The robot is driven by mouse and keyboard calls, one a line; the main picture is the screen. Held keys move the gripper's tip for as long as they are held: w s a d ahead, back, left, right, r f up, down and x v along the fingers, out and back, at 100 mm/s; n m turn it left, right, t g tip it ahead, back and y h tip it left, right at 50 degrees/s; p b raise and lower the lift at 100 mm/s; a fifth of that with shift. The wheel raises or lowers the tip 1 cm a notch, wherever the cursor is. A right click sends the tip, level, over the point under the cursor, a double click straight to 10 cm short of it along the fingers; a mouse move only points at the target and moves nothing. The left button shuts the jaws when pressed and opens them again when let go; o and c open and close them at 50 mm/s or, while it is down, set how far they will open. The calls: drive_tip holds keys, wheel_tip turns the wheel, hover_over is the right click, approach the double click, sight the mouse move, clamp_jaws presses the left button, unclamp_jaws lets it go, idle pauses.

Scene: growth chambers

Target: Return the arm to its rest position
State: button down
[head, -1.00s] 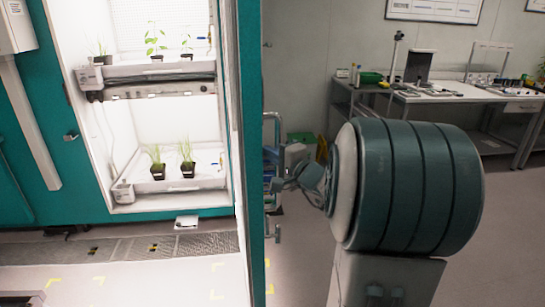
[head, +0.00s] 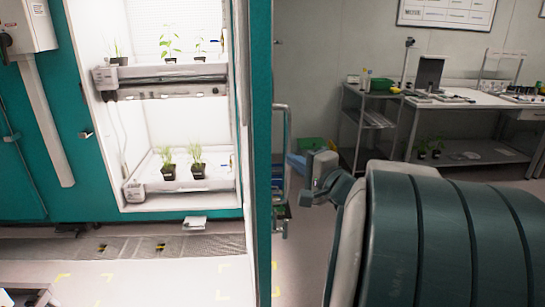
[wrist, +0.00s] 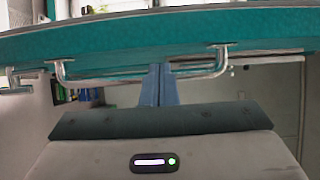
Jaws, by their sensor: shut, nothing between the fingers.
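My gripper (wrist: 160,70) shows in the wrist view as two blue-grey fingers pressed together, with nothing between them. In the wrist view, the fingers point toward the teal chamber door (wrist: 120,45) and overlap its metal bar handle (wrist: 100,78); I cannot tell whether they touch it. In the head view, my arm reaches from the lower right, with its wrist end close to the right of the open door (head: 262,200) and its handle (head: 285,140). The fingertips are hard to make out there.
The lit chamber at left holds potted seedlings (head: 170,172) on two shelves (head: 205,183). A small rack (head: 375,110) and a white bench (head: 480,108) stand at the back right.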

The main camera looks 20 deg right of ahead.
drive_tip(key=s+a+f+n+g+y+p, duration=0.1)
drive_tip(key=s+a+f+n+g, duration=0.2)
drive_tip(key=a, duration=0.3)
drive_tip(key=s+a+f+n+g+y+p, duration=0.1)
drive_tip(key=s+a+f+n+g+y, duration=0.1)
drive_tip(key=s+a+g, duration=0.3)
drive_tip(key=s+a+f+n+g+y, duration=0.1)
drive_tip(key=a+f+n+g, duration=0.15)
drive_tip(key=a, duration=0.35)
drive_tip(key=s+d+f+n+g+h+p, duration=0.2)
drive_tip(key=s+f+n+g+h, duration=0.2)
drive_tip(key=s+n+h, duration=0.3)
drive_tip(key=s+h, duration=0.1)
drive_tip(key=s, duration=0.2)
drive_tip(key=shift+d+f+n+p, duration=0.25)
drive_tip(key=shift+n+p, duration=0.1)
drive_tip(key=shift+s, duration=0.15)
